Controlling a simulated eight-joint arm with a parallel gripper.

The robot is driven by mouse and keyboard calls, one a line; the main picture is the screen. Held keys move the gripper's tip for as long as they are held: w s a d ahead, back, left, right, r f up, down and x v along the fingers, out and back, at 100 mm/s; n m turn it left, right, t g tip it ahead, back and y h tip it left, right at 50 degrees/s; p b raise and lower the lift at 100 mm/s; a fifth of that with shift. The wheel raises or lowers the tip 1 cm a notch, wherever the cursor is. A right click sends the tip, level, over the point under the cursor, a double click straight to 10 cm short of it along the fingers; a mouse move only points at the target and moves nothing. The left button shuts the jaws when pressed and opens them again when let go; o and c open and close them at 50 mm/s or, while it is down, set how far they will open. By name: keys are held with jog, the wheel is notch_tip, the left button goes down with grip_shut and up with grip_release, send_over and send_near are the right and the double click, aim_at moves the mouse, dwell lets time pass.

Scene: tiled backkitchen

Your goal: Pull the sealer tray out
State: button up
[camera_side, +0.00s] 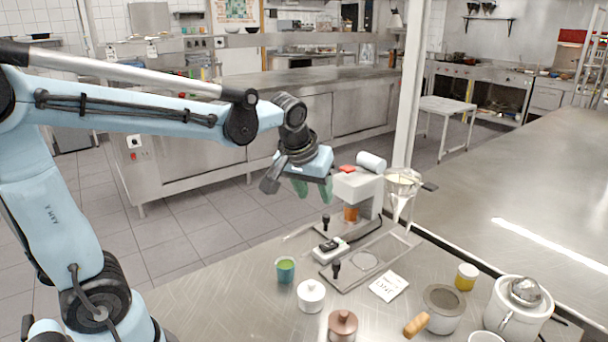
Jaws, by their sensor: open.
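The sealer (369,194) is a pale machine with a red block on top, standing on the steel table at the centre. An orange cup (351,214) sits under its head. A flat grey metal tray or frame (388,262) with a round opening lies in front of the sealer. Black upright knobs stand near its front corner (336,268) and near the sealer base (326,222); I cannot tell which one belongs to the tray. My gripper (312,190) is open and empty, with green fingers pointing down. It is in the air left of the sealer head and above the knobs.
A funnel on a stand (402,185) is right of the sealer. A white post (410,95) rises behind.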

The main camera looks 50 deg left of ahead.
aim_at(326, 216)
jog(key=w+a+f+n+g+y, duration=0.1)
jog(key=w+a+f+n+g, duration=0.15)
jog(key=w+a+n, duration=0.35)
jog(key=w+f, duration=0.1)
jog(key=f, duration=0.2)
jog(key=w+a+f+m, duration=0.1)
jog(key=w+f, duration=0.1)
jog(key=f, duration=0.2)
jog(key=w+f+m+t, duration=0.1)
jog(key=f, duration=0.3)
jog(key=shift+w+a, duration=0.2)
jog(key=shift+a, duration=0.2)
grip_shut()
